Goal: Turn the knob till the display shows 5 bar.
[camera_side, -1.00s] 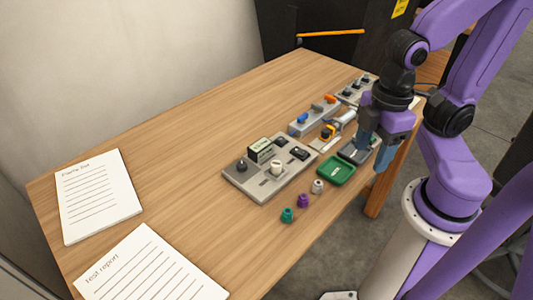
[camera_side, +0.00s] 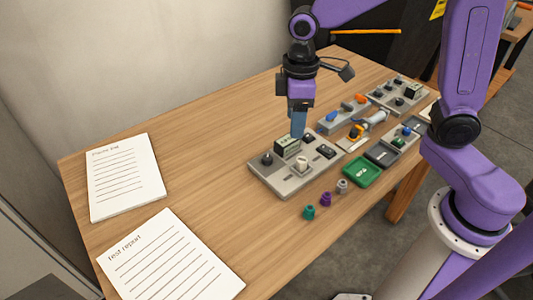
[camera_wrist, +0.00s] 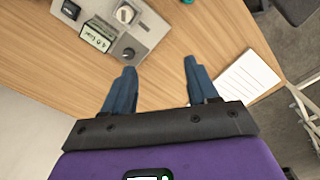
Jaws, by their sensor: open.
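A grey panel (camera_side: 293,181) lies on the table and carries a display block (camera_side: 287,146), a dark round knob (camera_side: 267,159) and a cream knob (camera_side: 301,163). In the wrist view the display (camera_wrist: 97,36) seems to read 4.0 bar, in small print. The dark knob (camera_wrist: 128,53) is beside the display, and the cream knob (camera_wrist: 126,13) is farther off. My gripper (camera_side: 298,132) is above the back of the panel, pointing down. In the wrist view my gripper (camera_wrist: 160,68) has its fingers apart with nothing between them. Neither knob is between the fingers.
Small green (camera_side: 309,212), purple (camera_side: 325,199) and grey (camera_side: 342,186) pieces stand in front of the panel. A green tray (camera_side: 350,178) and other panels lie to the right. Two printed sheets (camera_side: 125,178) (camera_side: 170,265) lie at left. The table between is clear.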

